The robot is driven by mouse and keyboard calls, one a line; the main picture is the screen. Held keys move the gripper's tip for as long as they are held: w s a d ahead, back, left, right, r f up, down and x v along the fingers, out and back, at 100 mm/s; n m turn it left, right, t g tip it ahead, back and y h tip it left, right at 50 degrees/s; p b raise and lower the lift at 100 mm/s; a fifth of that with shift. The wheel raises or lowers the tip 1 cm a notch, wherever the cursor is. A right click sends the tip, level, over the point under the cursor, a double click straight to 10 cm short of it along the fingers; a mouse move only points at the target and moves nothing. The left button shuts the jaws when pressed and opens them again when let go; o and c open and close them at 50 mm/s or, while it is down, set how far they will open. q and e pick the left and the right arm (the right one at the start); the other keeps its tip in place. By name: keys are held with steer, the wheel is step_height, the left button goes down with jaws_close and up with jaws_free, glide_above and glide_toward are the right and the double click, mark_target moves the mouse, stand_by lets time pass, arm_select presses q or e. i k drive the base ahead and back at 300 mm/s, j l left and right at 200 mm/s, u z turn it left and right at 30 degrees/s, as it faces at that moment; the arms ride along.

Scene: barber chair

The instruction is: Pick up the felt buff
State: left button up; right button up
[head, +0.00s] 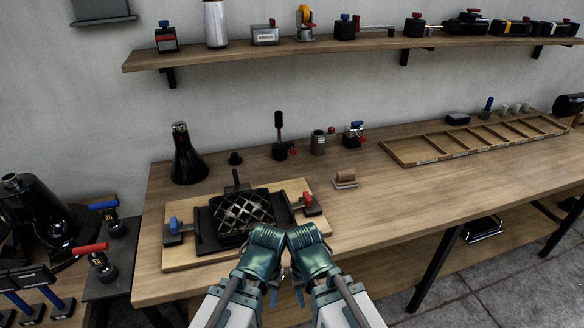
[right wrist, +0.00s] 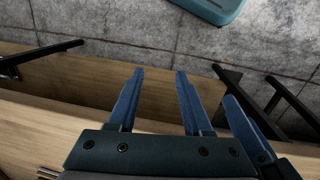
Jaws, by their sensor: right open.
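A small block with a brown rounded top and a pale base (head: 345,179), which looks like the felt buff, sits on the wooden bench (head: 400,200) right of the pale board. My left gripper (head: 272,296) and right gripper (head: 299,296) are side by side at the bench's front edge, nearer to me than the block and apart from it. The left jaws are mostly hidden by the hand. In the right wrist view my right gripper (right wrist: 160,85) is open with nothing between its blue fingers. The block does not show there.
A pale board (head: 180,256) carries a black clamp fixture with a latticed piece (head: 243,212). Behind stand a black flask (head: 187,160) and several small tools. A divided wooden tray (head: 400,156) lies at right. A shelf (head: 340,47) hangs above. Bench space right of the block is clear.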

mark_target(345, 180)
steer(key=i+l+u, duration=0.1)
steer(key=l+u, duration=0.35)
steer(key=l, duration=0.25)
steer(key=l+u, duration=0.45)
steer(key=l, duration=0.2)
